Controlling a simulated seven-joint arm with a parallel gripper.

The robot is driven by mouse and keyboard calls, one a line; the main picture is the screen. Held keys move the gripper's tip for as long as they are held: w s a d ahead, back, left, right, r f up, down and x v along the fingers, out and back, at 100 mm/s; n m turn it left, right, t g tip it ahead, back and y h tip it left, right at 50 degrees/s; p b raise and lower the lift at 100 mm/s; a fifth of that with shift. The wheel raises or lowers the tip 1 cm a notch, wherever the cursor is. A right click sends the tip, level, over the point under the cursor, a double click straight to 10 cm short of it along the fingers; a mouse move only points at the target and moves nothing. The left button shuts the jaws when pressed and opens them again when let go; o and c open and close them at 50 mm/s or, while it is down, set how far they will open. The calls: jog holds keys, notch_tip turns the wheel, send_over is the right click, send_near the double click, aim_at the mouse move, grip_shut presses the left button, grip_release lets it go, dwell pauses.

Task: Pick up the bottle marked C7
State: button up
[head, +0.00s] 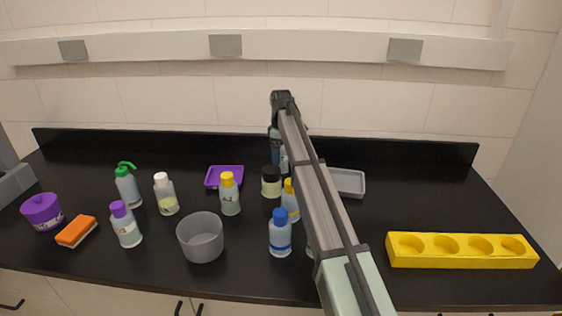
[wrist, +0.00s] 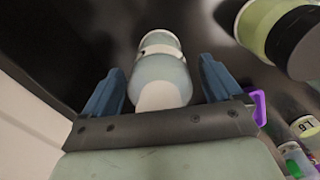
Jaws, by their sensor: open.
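I cannot read C7 on any bottle. The gripper is open, with a dark gap to the finger on each side. In the head view my gripper (head: 276,147) is at the back of the counter, mostly behind my arm. A small part of a pale bottle (head: 284,163) shows beside it; the rest is hidden.
A black-lidded jar (head: 271,182) stands just in front of the gripper. Yellow-capped (head: 230,195) and blue-capped (head: 280,234) bottles, a grey cup (head: 201,238) and a purple tray (head: 212,181) stand nearby. A yellow holder (head: 460,262) is at right. A backsplash (head: 400,150) edges the counter.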

jog(key=shift+c, duration=0.3)
jog(key=c, duration=1.2)
jog(key=shift+r, duration=0.1)
